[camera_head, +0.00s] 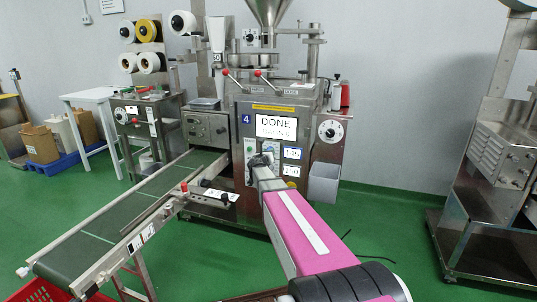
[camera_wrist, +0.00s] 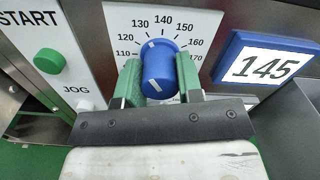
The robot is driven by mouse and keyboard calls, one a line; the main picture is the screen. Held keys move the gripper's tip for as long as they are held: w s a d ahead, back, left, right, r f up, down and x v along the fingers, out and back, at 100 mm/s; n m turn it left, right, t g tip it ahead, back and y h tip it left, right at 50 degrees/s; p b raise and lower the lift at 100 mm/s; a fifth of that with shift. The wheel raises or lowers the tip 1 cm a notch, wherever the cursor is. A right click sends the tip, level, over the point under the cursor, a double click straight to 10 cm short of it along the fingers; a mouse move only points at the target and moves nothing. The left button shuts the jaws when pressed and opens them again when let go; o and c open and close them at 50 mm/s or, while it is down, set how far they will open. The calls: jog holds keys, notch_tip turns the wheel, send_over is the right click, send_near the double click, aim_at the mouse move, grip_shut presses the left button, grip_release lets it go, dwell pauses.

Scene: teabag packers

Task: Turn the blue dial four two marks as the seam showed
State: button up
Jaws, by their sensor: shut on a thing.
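The blue dial (camera_wrist: 158,70) sits on a white scale plate (camera_wrist: 120,20) whose visible numbers run from 110 to 170. White marks show on its rim and front; the rim mark leans to the upper left, around 130 to 140, exact value unclear. My gripper (camera_wrist: 159,78) is shut on the dial, one green finger on each side. In the head view my gripper (camera_head: 262,160) is at the front panel of machine 4 (camera_head: 270,110), hiding the dial. A blue-framed plate (camera_wrist: 265,66) right of the dial reads 145. The machine's screen (camera_head: 276,128) reads DONE.
A green START button (camera_wrist: 49,61) and a JOG label (camera_wrist: 76,90) are left of the dial. A conveyor (camera_head: 130,215) runs out to the lower left. A grey bin (camera_head: 324,184) hangs right of the panel.

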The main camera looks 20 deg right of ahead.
jog(key=o, duration=0.9)
jog(key=v, duration=1)
jog(key=shift+s+a, duration=0.25)
jog(key=shift+s, duration=0.1)
